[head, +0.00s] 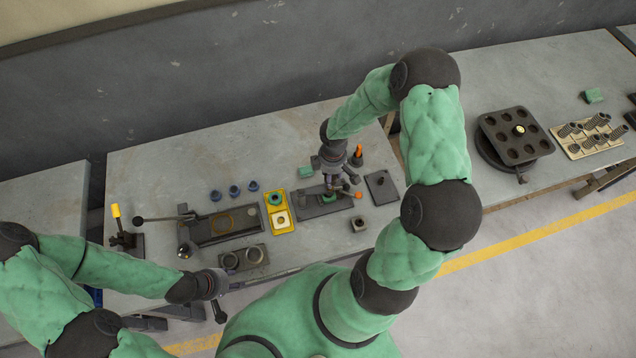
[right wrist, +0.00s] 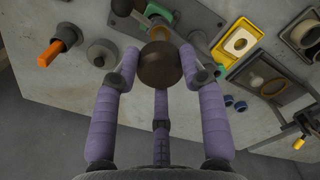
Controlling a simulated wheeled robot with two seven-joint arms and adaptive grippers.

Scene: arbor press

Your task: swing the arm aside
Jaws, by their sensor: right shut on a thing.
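My right gripper (head: 335,183) is over the dark fixture plate (head: 312,205) in the head view. In the right wrist view its purple fingers (right wrist: 160,75) are closed around a dark brown round piece (right wrist: 160,66). A green part (head: 329,197) lies on the plate just below the gripper. A small orange tip (head: 358,195) shows beside it. The swing arm itself cannot be made out clearly, as the gripper covers much of the fixture. My left gripper (head: 222,300) hangs near the bench's front edge, away from the fixture; its finger opening is unclear.
An orange-handled tool (head: 357,155) stands behind the fixture, and a dark flat plate (head: 381,187) lies right of it. A yellow tray (head: 279,213) is at left, with blue rings (head: 234,191) nearby. A lever press (head: 218,225) stands farther left. A round turntable (head: 515,137) is on the right bench.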

